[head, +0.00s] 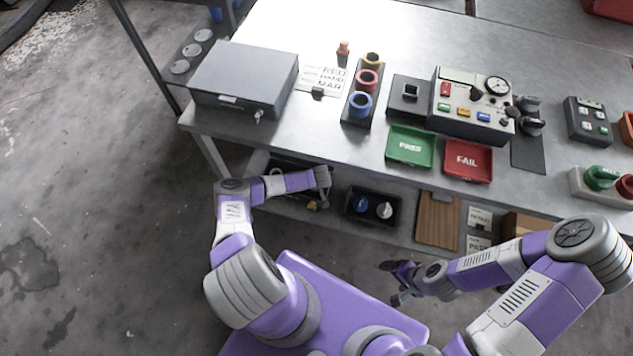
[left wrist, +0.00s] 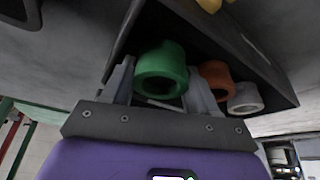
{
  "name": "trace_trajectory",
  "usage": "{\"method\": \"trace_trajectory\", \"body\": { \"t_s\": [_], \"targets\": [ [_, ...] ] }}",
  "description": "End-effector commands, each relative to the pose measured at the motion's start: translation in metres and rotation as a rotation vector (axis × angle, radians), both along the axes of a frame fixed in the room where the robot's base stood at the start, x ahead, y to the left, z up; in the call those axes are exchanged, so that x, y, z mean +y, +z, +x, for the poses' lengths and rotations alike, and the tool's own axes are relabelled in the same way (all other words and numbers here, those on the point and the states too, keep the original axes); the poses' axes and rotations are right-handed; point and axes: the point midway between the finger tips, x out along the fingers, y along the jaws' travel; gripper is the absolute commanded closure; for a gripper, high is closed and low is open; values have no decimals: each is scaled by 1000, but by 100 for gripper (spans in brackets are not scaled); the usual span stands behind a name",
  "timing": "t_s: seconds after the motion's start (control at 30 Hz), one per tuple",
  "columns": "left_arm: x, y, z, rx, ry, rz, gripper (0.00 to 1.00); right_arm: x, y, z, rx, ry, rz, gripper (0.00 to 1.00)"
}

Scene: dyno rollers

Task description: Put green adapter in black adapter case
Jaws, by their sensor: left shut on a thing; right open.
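The green adapter (left wrist: 160,62) is a short ring-shaped piece in the left wrist view. My left gripper (left wrist: 160,88) is shut on it, with a grey finger on each side. A black open case (left wrist: 258,52) lies right behind and around it in that view; I cannot tell whether the adapter touches its floor. An orange adapter (left wrist: 213,76) and a pale grey adapter (left wrist: 245,98) are beside the green one. In the head view my left arm reaches to the lower shelf and the green adapter is hidden. My right gripper (head: 394,283) is open and empty, in front of the bench.
A black tray (head: 350,218) with a blue and a white piece is on the lower shelf. The bench top above holds a grey box (head: 243,80), a green PASS tray (head: 410,147), a red FAIL tray (head: 468,161) and a ring stand (head: 352,118). Its front edge overhangs the shelf.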

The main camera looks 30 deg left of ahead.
Motion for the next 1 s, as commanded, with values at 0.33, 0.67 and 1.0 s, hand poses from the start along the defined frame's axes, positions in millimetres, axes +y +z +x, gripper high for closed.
{"method": "trace_trajectory", "body": {
  "t_s": [0.33,0.67,1.0],
  "targets": [
    [0,0,0,0,0,0,30,0,0,0,0,0,0,16],
    [-1,23,-2,-2,-3,0,30,0,8,0,0,0,0,16],
    [-19,94,-25,-1,-6,2,30,0,44,0,0,0,0,16]
  ]
}}
